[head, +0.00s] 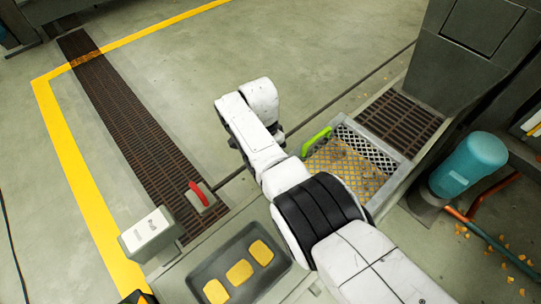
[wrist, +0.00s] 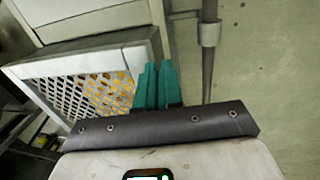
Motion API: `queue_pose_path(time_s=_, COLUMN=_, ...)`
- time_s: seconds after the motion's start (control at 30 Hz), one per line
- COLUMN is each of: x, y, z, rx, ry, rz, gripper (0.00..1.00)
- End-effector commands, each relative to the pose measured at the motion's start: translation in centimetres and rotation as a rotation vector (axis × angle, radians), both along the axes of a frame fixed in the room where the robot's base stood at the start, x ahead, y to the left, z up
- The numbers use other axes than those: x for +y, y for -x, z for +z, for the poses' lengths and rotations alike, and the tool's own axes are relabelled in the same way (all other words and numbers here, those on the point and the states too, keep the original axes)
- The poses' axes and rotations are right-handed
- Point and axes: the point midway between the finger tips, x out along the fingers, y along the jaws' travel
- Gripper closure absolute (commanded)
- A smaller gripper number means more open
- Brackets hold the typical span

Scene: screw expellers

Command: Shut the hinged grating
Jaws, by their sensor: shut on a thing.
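The hinged grating is a pale-framed diamond mesh (head: 369,148) right of my arm in the head view, with yellow-orange flakes showing through it. A bright green bar (head: 316,142) lies along its left side. In the wrist view the mesh (wrist: 75,88) fills the left side, flakes behind it. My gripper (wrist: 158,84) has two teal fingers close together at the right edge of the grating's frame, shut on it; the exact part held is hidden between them. In the head view my fingers cannot be made out. I cannot tell the grating's exact angle.
A brown slatted grate (head: 401,122) lies beyond the mesh, beside a grey machine column (head: 465,50). A teal motor (head: 468,163) stands at right. A tray with yellow pads (head: 239,271) and a red lever (head: 199,194) are at lower left. Open floor lies behind.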

Motion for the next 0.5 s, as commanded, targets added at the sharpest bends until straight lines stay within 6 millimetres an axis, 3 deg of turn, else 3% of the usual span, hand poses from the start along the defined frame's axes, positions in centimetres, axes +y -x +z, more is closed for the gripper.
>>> queue_pose_path(time_s=0.03, x=-0.2, y=0.4, z=-0.8, rx=0.009, ry=0.001, rz=-0.003, gripper=1.0)
queue_pose_path(time_s=0.27, x=-0.2, y=0.5, z=-0.6, rx=0.011, ry=0.002, rz=-0.003, gripper=1.0)
queue_pose_path(time_s=0.5, x=0.3, y=-0.2, z=3.3, rx=0.005, ry=-0.001, rz=-0.002, gripper=1.0)
